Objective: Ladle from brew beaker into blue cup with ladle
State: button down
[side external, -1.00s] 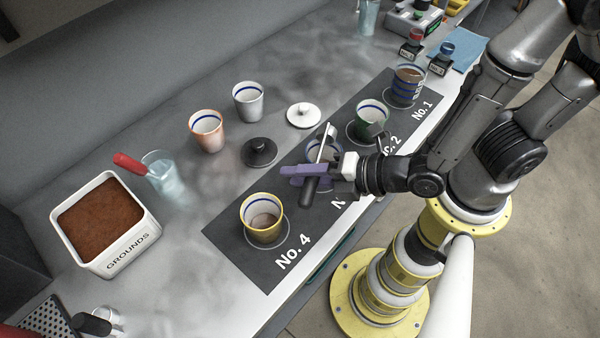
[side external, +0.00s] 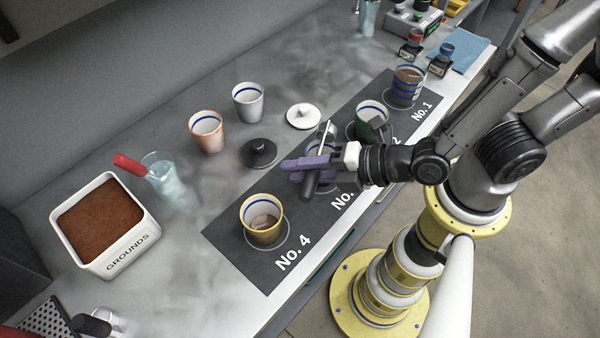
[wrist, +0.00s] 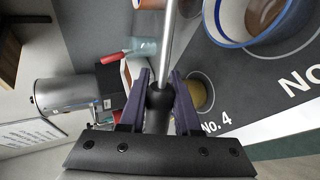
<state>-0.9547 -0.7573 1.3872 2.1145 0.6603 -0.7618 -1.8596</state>
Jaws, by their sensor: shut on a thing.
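My gripper (side external: 305,163), with purple fingers, is shut on the ladle's black handle (side external: 309,186) above the No. 3 place. The ladle's metal shaft (wrist: 167,45) runs up out of the wrist view; its bowl is hidden. The blue cup (side external: 315,149) stands on No. 3, mostly hidden behind my gripper. In the wrist view the blue-rimmed cup (wrist: 222,22), with brown inside, is at the upper right, beside the shaft. The likely brew beaker (side external: 407,88), glass with blue bands and brown liquid, stands on No. 1. I cannot tell whether the ladle holds liquid.
A yellow cup (side external: 262,220) stands on No. 4 and a green cup (side external: 371,120) on No. 2, close to my gripper. A grounds bin (side external: 105,225) is left.

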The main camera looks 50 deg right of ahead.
jog(key=w+d+r+m+y, duration=0.2)
jog(key=d+r+m+y, duration=0.2)
jog(key=d+r+m, duration=0.1)
jog(key=w+d+r+m+y, duration=0.3)
jog(key=d+r+m+y, duration=0.2)
jog(key=r, duration=0.4)
jog(key=shift+w+d+m, duration=0.25)
jog(key=shift+d+m, duration=0.4)
jog(key=shift+m, duration=0.75)
